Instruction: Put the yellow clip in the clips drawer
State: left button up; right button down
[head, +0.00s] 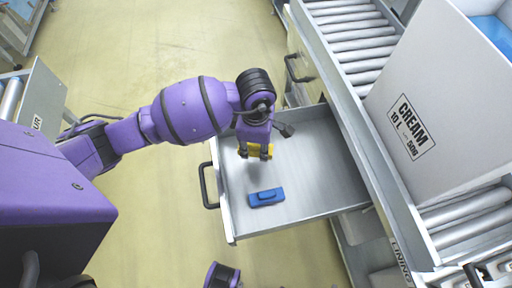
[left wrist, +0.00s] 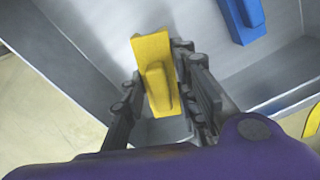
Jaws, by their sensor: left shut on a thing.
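The yellow clip (head: 259,151) is between the fingers of my left gripper (head: 255,154), which is shut on it. The left wrist view also shows the clip (left wrist: 155,62) gripped between the two dark fingers (left wrist: 160,85). The gripper and clip are over the pulled-out grey drawer (head: 318,165), toward its handle side. A blue clip (head: 266,197) lies on the drawer floor, apart from the yellow one; it also shows in the left wrist view (left wrist: 243,18). My right gripper is not in view. I cannot read a label on this drawer.
The drawer's black handle (head: 208,186) faces the open floor on the left. A roller conveyor (head: 352,35) runs above the drawer unit and carries a large box marked CREAM (head: 440,100). Another black handle (head: 298,70) is on a shut drawer front behind.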

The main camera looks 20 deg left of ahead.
aim_at(255, 149)
pick_arm(q)
jog(key=w+f, duration=0.1)
jog(key=w+a+f, duration=0.1)
jog(key=shift+f, duration=0.35)
jog(key=shift+w+f+b, duration=0.1)
jog(key=shift+f+b, duration=0.2)
jog(key=shift+f, duration=1.2)
jog(key=shift+f, duration=0.2)
jog(key=o, duration=1)
jog(key=shift+r, duration=0.15)
notch_tip(255, 149, up, 12)
jog(key=shift+r+p, duration=0.1)
jog(key=shift+p, duration=0.5)
